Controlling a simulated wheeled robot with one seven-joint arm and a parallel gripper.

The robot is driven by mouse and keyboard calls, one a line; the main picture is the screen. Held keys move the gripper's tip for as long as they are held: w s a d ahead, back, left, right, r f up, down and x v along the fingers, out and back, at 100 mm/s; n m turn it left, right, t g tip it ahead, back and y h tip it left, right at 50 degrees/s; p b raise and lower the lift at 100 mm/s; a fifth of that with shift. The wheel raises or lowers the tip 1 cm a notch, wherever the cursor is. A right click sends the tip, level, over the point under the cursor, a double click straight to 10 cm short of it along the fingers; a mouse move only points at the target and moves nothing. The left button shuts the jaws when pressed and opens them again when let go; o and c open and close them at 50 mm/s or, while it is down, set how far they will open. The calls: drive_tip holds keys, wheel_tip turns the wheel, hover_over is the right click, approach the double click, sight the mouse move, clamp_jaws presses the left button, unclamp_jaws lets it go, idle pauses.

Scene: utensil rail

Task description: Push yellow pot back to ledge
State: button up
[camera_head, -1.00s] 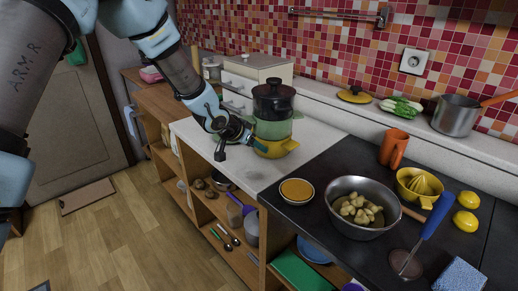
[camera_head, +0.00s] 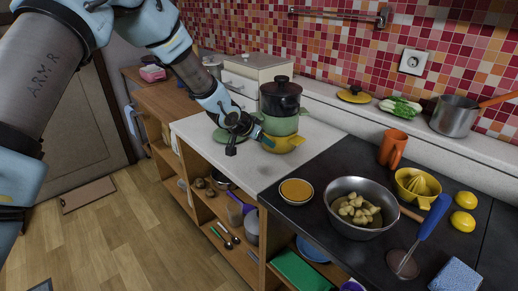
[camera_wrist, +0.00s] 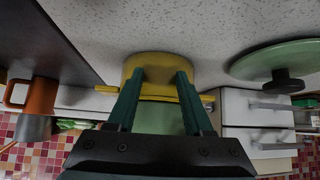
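The yellow pot (camera_head: 284,145) stands on the white counter at the bottom of a stack. A green pot (camera_head: 281,126) sits on it, with a black lidded pot (camera_head: 280,97) on top. My gripper (camera_head: 263,138) is low at the stack's left front, its fingertips at the yellow pot's side. In the wrist view the two green fingers of my gripper (camera_wrist: 160,73) are apart, with their tips against or very close to the yellow pot (camera_wrist: 160,62). Contact is hard to tell. The white ledge (camera_head: 334,97) runs along the tiled wall behind, with bare counter in between.
A green lid (camera_wrist: 280,62) lies on the counter left of the stack. A white drawer cabinet (camera_head: 246,78) stands behind. Right of the stack are a dark cooktop, a small orange-topped dish (camera_head: 296,191) and a steel pan (camera_head: 361,220). A yellow lid (camera_head: 354,95) lies on the ledge.

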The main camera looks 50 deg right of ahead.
drive_tip(key=shift+d+p, duration=0.3)
drive_tip(key=shift+d, duration=0.8)
drive_tip(key=shift+w+d+p, duration=0.15)
drive_tip(key=shift+d+p, duration=0.55)
drive_tip(key=shift+d, duration=1.55)
drive_tip(key=shift+w+d+p, duration=0.15)
drive_tip(key=shift+d+p, duration=0.5)
drive_tip(key=shift+d, duration=1.6)
drive_tip(key=shift+w+d, duration=0.1)
drive_tip(key=shift+d, duration=1.4)
